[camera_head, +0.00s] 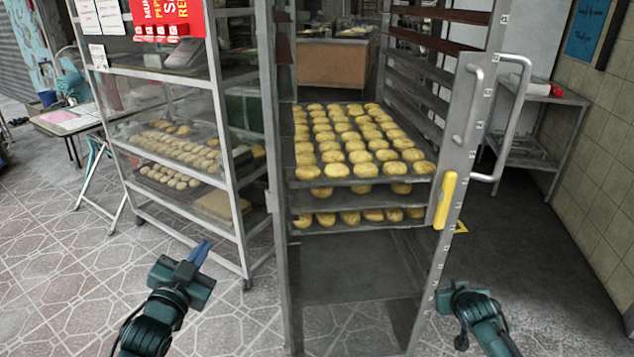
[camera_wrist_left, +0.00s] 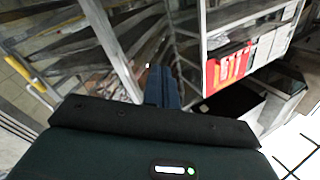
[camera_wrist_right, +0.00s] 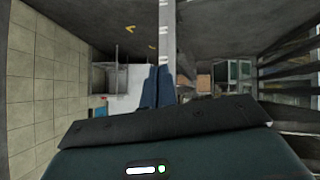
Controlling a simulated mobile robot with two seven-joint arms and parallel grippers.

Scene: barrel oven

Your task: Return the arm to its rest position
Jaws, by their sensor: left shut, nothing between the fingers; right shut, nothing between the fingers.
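My left gripper (camera_head: 198,255) is at the lower left of the head view, in front of the glass display rack and left of the tray rack. Its blue fingers are together and empty; they also show in the left wrist view (camera_wrist_left: 162,88). My right gripper (camera_head: 452,296) is at the lower right of the head view, by the right post of the tray rack, and its fingers are mostly hidden there. In the right wrist view its blue fingers (camera_wrist_right: 157,88) are together with nothing between them. Both grippers appear apart from the racks.
The metal tray rack (camera_head: 284,250) holds trays of round golden buns (camera_head: 355,140) and has a yellow handle (camera_head: 445,200). The glass display rack (camera_head: 225,130) stands left with baked goods. A side table (camera_head: 68,118) is further left. The tiled floor (camera_head: 80,270) at the lower left is clear.

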